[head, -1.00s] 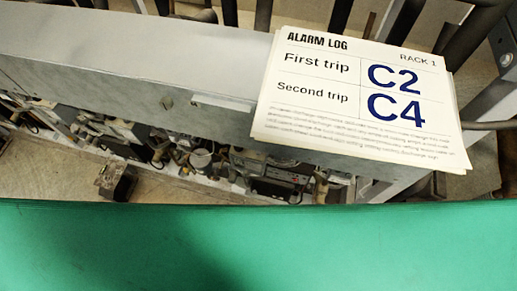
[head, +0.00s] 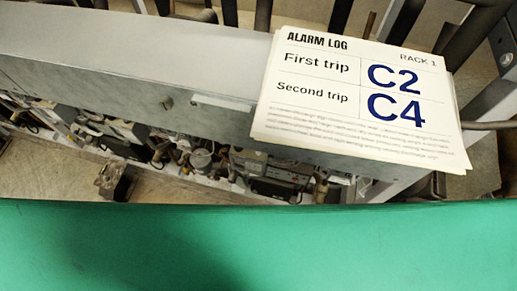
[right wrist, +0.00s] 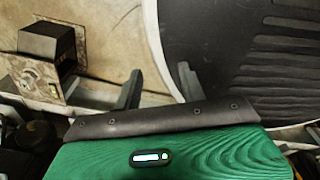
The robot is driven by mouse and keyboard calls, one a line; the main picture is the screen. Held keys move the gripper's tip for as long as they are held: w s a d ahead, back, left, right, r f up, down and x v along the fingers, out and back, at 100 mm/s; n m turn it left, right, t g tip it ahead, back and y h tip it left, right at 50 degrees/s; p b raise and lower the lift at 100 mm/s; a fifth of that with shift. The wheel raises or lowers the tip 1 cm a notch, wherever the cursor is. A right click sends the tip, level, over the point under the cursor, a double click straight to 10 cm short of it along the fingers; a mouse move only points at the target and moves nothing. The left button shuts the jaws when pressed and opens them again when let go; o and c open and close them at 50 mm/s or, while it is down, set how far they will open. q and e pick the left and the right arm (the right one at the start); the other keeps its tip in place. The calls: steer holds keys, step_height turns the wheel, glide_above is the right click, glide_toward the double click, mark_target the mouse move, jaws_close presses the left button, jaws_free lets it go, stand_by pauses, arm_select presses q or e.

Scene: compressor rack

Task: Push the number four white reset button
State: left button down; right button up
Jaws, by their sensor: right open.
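No white reset button can be made out in either view. In the head view an alarm log card (head: 350,125) lies on top of the grey rack housing (head: 130,45). It reads "RACK 1", "First trip C2" and "Second trip C4", with small blurred lines below. My right gripper (right wrist: 160,88) shows in the right wrist view, with its two grey fingers apart and nothing between them. My left gripper is not in view.
Below the housing, the head view shows compressor parts (head: 200,158), pipes and wiring. Dark pipes (head: 475,28) stand at the back right. The right wrist view shows a dark box (right wrist: 47,42) on a speckled plate and a black ribbed surface (right wrist: 285,60) at right.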

steer(key=shift+d, duration=0.1)
steer(key=shift+c, duration=0.4)
jaws_close()
steer(key=shift+a, duration=0.3)
steer(key=shift+d, duration=0.25)
stand_by(0.6)
